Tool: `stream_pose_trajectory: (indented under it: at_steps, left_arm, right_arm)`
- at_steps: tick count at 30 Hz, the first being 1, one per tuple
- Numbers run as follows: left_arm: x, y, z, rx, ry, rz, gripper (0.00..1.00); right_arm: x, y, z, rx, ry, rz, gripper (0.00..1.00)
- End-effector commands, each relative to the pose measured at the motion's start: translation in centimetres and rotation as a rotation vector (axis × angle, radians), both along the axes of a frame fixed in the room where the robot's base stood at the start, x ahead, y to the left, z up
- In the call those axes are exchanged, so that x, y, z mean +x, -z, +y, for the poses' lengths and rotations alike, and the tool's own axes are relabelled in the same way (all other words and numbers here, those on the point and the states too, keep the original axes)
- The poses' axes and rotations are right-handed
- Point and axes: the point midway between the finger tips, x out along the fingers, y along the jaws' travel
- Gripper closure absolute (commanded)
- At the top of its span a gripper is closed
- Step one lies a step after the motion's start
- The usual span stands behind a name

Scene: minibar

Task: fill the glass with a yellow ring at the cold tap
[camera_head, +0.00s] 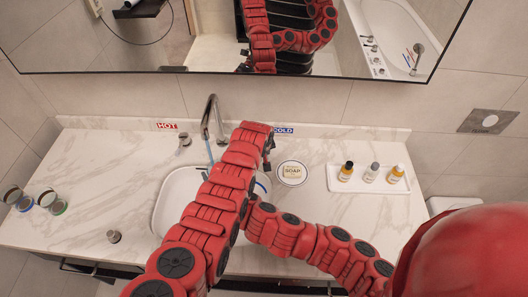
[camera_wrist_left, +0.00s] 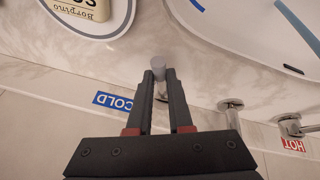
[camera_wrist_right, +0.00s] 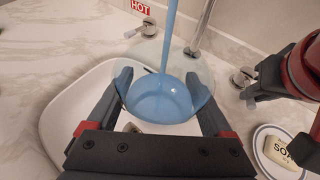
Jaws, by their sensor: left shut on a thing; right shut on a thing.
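My left gripper (camera_wrist_left: 160,76) is shut on the grey cold tap handle (camera_wrist_left: 158,62), beside the COLD label (camera_wrist_left: 113,100). In the head view my left gripper (camera_head: 268,148) is partly hidden by its arm. My right gripper (camera_wrist_right: 158,82) is shut around a clear glass (camera_wrist_right: 128,88) and holds it upright over the basin. Blue water (camera_wrist_right: 165,104) is in the glass, and a stream (camera_wrist_right: 168,38) falls into it from the spout (camera_wrist_right: 204,22). In the head view my left arm hides most of the glass and my right gripper. No yellow ring can be made out.
The hot tap (camera_head: 184,140) stands left of the spout. Soap (camera_head: 292,172) lies on a round dish right of the basin (camera_head: 172,196). A white tray (camera_head: 345,187) holds 3 small bottles. Ringed glasses (camera_head: 47,198) stand at the far left. My arms cross over the basin.

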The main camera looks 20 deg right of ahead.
Motion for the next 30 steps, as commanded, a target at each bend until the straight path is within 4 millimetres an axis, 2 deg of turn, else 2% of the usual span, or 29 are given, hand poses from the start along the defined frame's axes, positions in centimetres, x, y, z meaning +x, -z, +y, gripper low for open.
stream_pose_trajectory:
  at_steps: [9, 16, 24, 25, 30]
  left_arm:
    - [0.07, -0.08, 0.04, -0.001, 0.001, -0.002, 1.00]
    - [0.26, -0.09, 0.84, -0.002, 0.094, -0.003, 1.00]
    - [0.19, -0.07, 0.88, 0.001, 0.107, -0.003, 1.00]
    - [0.20, -0.07, 0.87, 0.001, 0.107, -0.003, 0.80]
    - [0.15, -0.03, 0.87, 0.000, 0.107, -0.002, 0.52]
  right_arm:
    - [0.02, -0.08, 0.03, 0.001, -0.001, -0.001, 0.85]
    - [0.02, -0.08, 0.04, 0.001, -0.001, -0.002, 0.85]
    - [0.02, -0.08, 0.03, 0.001, 0.000, -0.002, 0.85]
    - [0.02, -0.08, 0.03, 0.001, 0.000, -0.002, 0.85]
    - [0.01, -0.07, 0.03, 0.001, -0.001, -0.001, 0.85]
